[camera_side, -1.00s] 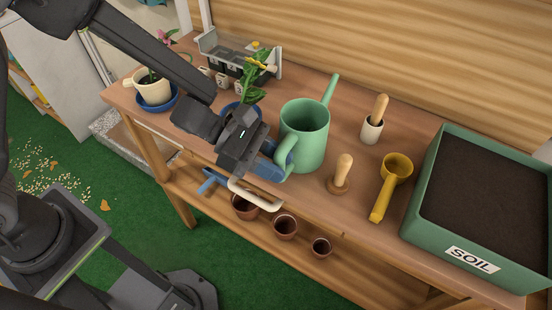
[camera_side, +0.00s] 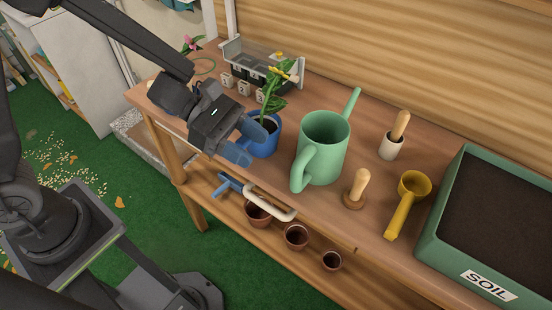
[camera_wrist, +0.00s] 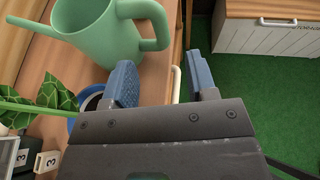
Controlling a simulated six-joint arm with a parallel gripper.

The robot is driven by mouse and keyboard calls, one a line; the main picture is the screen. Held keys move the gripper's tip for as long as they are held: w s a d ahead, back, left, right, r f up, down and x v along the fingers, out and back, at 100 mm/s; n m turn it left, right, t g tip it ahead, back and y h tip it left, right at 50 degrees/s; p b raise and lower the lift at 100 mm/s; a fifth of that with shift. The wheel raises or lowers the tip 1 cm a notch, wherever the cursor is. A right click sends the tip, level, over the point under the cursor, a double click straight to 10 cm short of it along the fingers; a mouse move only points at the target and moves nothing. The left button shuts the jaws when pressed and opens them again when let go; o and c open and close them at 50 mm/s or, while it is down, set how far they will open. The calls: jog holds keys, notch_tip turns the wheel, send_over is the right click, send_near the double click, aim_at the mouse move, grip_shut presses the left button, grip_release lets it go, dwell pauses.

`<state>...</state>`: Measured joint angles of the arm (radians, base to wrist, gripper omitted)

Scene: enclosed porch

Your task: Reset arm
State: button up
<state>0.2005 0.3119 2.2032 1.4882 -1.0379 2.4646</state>
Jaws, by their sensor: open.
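My gripper (camera_side: 244,142) is open and empty at the table's front edge, its two blue fingers apart. It is close in front of the blue pot (camera_side: 262,141), which holds a leafy plant with a yellow flower (camera_side: 277,82). In the wrist view the open fingers (camera_wrist: 163,82) have nothing between them. The green watering can (camera_side: 323,150) stands upright to the right, apart from the gripper; it also shows at the top left of the wrist view (camera_wrist: 100,35).
A dibber in a white cup (camera_side: 391,146), a wooden-handled tool (camera_side: 355,190), a yellow scoop (camera_side: 404,205) and the green soil box (camera_side: 452,170) stand right. A grey tray (camera_side: 250,62) is behind. Terracotta pots (camera_side: 296,237) and a blue tool (camera_side: 229,185) are on the lower shelf.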

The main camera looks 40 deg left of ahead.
jog(key=w+a+r+n+t+y, duration=0.2)
jog(key=a+r+n+t+y, duration=0.5)
jog(key=n, duration=0.7)
jog(key=w+a+r+n+t+y, duration=0.25)
jog(key=a+r+n+y, duration=0.2)
jog(key=a+n, duration=0.75)
jog(key=s+d+n+g+y, duration=0.1)
jog(key=s+n+g, duration=0.5)
jog(key=s+n, duration=1)
jog(key=n+y, duration=0.1)
jog(key=n, duration=0.8)
jog(key=shift+d+f+n, duration=0.2)
jog(key=shift+d+n, duration=0.2)
jog(key=shift+g, duration=0.25)
